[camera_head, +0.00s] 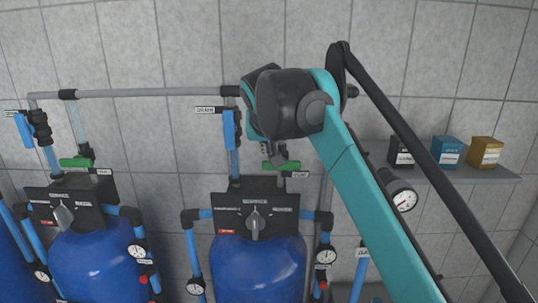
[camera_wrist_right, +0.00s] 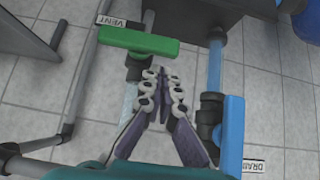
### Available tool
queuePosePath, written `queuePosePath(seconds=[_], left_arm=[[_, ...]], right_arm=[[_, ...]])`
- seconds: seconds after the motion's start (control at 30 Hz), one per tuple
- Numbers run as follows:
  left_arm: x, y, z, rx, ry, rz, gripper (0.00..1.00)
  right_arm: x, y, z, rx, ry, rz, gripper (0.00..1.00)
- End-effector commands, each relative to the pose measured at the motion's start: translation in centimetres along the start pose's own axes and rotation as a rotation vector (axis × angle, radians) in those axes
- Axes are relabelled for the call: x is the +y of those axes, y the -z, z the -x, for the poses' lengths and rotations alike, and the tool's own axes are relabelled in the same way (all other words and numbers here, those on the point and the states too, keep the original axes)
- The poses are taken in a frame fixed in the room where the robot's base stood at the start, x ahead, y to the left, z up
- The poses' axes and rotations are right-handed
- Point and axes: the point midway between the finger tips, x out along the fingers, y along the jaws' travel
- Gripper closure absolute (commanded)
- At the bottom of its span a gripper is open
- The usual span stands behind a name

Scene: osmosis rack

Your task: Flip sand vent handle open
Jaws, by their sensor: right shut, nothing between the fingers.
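The green vent handle (camera_wrist_right: 138,42) lies crosswise over its pipe in the right wrist view, beside a label reading VENT (camera_wrist_right: 110,21). In the head view this green handle (camera_head: 281,165) shows above the middle blue tank, just below my right gripper (camera_head: 278,152). My right gripper (camera_wrist_right: 163,72) is shut and empty. Its fingertips are close to the handle's edge in the wrist view; I cannot tell whether they touch it. In the head view, my arm and wrist hide part of the piping around the handle. My left gripper is not in view.
A blue drain handle (camera_wrist_right: 232,130) stands close to the right gripper, along its pipe. Another green handle (camera_head: 76,162) sits above the left tank. A grey pipe (camera_head: 150,92) runs along the tiled wall. A shelf (camera_head: 460,174) with small boxes is at the right.

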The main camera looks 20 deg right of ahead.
Motion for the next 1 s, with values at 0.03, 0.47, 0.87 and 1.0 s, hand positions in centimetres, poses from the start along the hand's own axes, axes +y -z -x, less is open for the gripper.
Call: queuePosePath(seconds=[0.03, 0.47, 0.87, 1.0], left_arm=[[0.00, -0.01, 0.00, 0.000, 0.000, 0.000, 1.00], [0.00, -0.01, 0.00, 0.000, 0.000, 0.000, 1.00], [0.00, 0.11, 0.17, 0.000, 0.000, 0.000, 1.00], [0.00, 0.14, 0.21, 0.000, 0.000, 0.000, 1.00]], right_arm=[[0.01, -0.37, -0.30, 0.000, 0.000, 0.000, 1.00], [0.02, -0.93, -0.84, 0.000, 0.000, 0.000, 1.00], [-0.23, -1.01, -0.92, 0.000, -0.038, 0.038, 1.00], [-0.34, -1.06, -0.97, 0.000, -0.051, 0.052, 1.00]])
